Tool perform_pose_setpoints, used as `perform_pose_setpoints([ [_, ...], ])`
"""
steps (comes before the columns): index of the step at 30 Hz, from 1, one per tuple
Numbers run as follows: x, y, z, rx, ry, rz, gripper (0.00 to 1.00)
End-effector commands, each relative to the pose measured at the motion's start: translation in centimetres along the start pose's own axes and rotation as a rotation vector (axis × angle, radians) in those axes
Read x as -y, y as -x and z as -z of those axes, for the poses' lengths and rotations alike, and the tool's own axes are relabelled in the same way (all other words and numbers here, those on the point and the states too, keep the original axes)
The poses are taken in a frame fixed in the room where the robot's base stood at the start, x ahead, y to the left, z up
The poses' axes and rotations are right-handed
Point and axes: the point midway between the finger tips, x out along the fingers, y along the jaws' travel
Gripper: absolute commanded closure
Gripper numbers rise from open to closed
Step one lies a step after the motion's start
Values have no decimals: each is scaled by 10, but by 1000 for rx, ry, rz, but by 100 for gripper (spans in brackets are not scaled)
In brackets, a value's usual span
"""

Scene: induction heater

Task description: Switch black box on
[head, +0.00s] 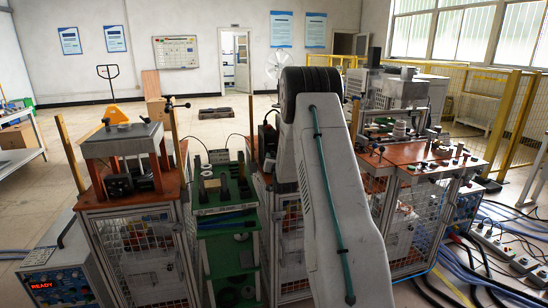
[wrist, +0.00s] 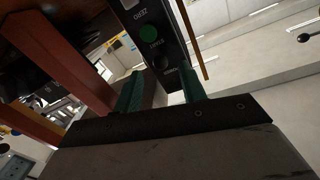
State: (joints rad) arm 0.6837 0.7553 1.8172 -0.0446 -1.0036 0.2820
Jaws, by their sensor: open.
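In the wrist view, a black box (wrist: 148,30) with a control face stands just beyond my fingers. The face has a round green button (wrist: 149,32), a dark round knob or button (wrist: 163,61) below it, and small white lettering. My gripper (wrist: 160,88) is open and empty, with its two green fingers apart and pointing at the lower part of the box. I cannot tell whether a finger touches it. In the head view my arm hides the gripper, and I cannot tell which dark box there is this one.
Reddish-brown posts (wrist: 78,68) stand left of the box in the wrist view. In the head view, a caged bench (head: 140,222), a green cart (head: 222,215) and another bench (head: 418,175) stand close together. A lower-left unit (head: 58,285) reads READY. Cables lie on the right floor.

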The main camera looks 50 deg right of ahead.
Motion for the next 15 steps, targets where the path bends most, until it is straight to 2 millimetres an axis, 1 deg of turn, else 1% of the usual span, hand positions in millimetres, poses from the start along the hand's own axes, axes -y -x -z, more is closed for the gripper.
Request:
perform_pose_setpoints([
  [1,0,-8,-1,0,0,0,59],
  [3,0,-16,0,0,0,1,59],
  [6,0,-24,-1,2,0,0,59],
  [9,1,-27,0,1,0,0,59],
  [15,0,-27,0,1,0,0,59],
])
